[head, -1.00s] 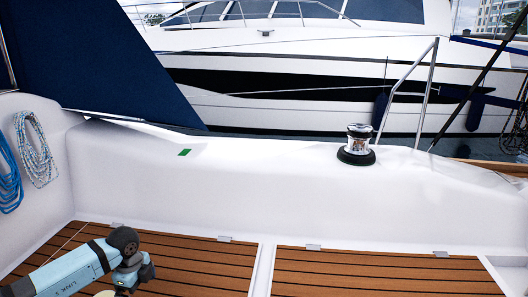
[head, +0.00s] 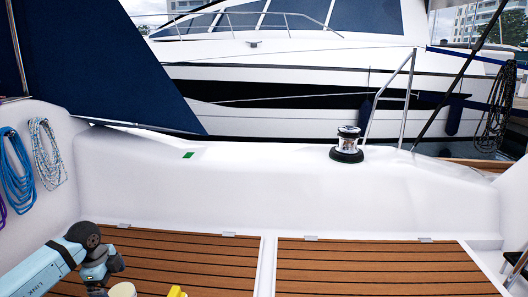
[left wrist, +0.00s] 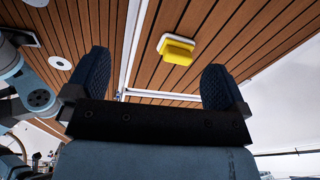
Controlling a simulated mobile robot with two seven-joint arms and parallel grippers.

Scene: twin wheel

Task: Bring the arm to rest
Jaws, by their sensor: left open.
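My left arm comes in at the lower left of the head view, its blue link bent at a dark joint. In the left wrist view my left gripper (left wrist: 157,80) is open, its two dark ribbed fingers wide apart with nothing between them. Beyond the fingers a yellow block-like thing (left wrist: 177,50) with a white edge lies on the wooden deck, apart from the gripper. A yellow thing (head: 176,292) also shows at the bottom edge of the head view, mostly cut off. I see no right gripper that I can make out.
A chrome winch (head: 347,144) stands on the white coaming (head: 280,190), with a small green patch (head: 188,155) to its left. Blue rope (head: 17,170) and pale rope (head: 46,155) hang at left. A dark thing (head: 515,260) is cut off at lower right.

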